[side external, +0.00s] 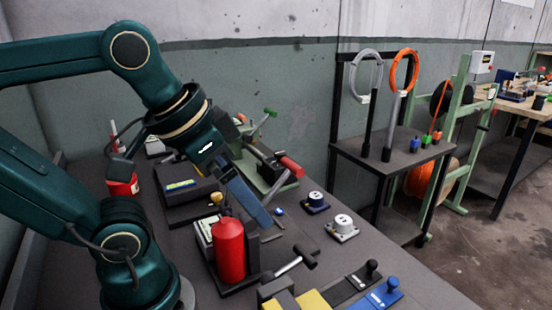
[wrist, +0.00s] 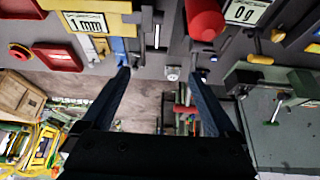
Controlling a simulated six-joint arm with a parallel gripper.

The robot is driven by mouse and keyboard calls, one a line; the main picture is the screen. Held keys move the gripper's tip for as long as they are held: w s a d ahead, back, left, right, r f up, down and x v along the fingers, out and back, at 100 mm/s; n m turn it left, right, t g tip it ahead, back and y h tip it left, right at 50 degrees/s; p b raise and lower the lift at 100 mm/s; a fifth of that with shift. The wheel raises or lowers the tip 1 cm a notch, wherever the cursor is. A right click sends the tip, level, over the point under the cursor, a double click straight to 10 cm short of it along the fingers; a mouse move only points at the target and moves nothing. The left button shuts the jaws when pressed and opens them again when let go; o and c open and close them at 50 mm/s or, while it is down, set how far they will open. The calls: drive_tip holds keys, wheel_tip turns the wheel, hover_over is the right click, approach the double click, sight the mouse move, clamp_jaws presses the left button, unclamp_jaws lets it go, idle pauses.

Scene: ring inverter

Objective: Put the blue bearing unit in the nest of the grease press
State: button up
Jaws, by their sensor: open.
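The blue bearing unit (side external: 315,202) has a blue base and a round white top, and sits upright on the dark bench right of my gripper. A similar unit with a pale grey base (side external: 342,228) sits nearer the camera. My gripper (side external: 266,222) is open and empty, above the bench and apart from both units. In the wrist view its fingertips (wrist: 160,73) are wide apart, and a pale unit shows small between them. A red cylinder (side external: 230,250) stands upright on a dark base just left of the fingers; I cannot tell whether it belongs to the grease press. The nest is not clearly visible.
A T-handled tool (side external: 292,262) lies near the fingers. Yellow (side external: 312,300) and blue (side external: 383,292) blocks line the front edge. A green machine with a red handle (side external: 290,166) stands behind. A rack with rings (side external: 405,70) stands beyond the bench.

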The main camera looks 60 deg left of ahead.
drive_tip(key=w+a+r, duration=0.2)
drive_tip(key=w+r, duration=0.2)
drive_tip(key=w, duration=0.2)
drive_tip(key=g, duration=0.1)
hover_over(315, 196)
drive_tip(key=s, duration=0.2)
wheel_tip(315, 196, down, 4)
wheel_tip(315, 196, down, 14)
drive_tip(key=shift+s+r, duration=0.15)
drive_tip(key=shift+r, duration=0.1)
drive_tip(key=shift+x, duration=2.75)
